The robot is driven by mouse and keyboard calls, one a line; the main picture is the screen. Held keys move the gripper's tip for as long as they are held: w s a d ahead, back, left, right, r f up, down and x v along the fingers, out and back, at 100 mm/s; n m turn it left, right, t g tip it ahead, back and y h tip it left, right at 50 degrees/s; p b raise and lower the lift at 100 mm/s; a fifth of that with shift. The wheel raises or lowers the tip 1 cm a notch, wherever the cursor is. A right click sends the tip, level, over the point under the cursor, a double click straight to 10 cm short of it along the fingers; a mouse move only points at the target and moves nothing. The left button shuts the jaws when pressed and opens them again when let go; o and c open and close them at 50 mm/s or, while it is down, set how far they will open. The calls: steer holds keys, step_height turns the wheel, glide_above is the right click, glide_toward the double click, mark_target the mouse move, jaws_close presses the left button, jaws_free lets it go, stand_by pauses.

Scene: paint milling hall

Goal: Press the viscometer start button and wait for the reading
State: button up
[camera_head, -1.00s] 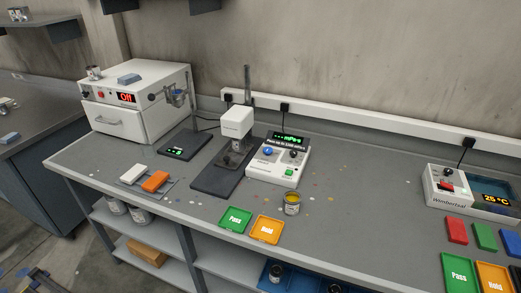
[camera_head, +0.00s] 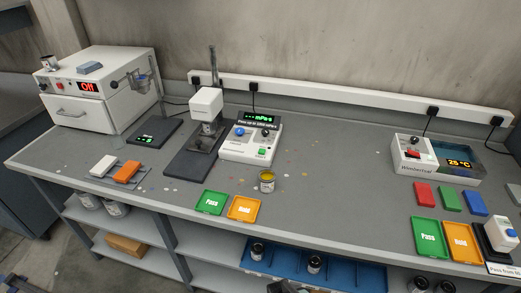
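The viscometer stands mid-bench: a white head (camera_head: 206,101) on a stand over a dark base plate, beside a white sloped console (camera_head: 236,151). The console's display (camera_head: 260,117) shows green dashes and "mPa·s", with a sign below about a pass limit. The console carries a blue knob (camera_head: 239,131), a dark knob and a small green button (camera_head: 262,152) at its lower right. Nothing touches the button.
Green Pass (camera_head: 212,203) and orange Hold (camera_head: 244,208) trays lie at the bench's front. A white oven (camera_head: 100,88) reading "Off" and a small scale (camera_head: 154,132) stand left. A water bath (camera_head: 437,160) reading 25 °C stands right. Bench between console and bath is mostly clear.

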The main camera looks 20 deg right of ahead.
jaws_close()
stand_by(1.4)
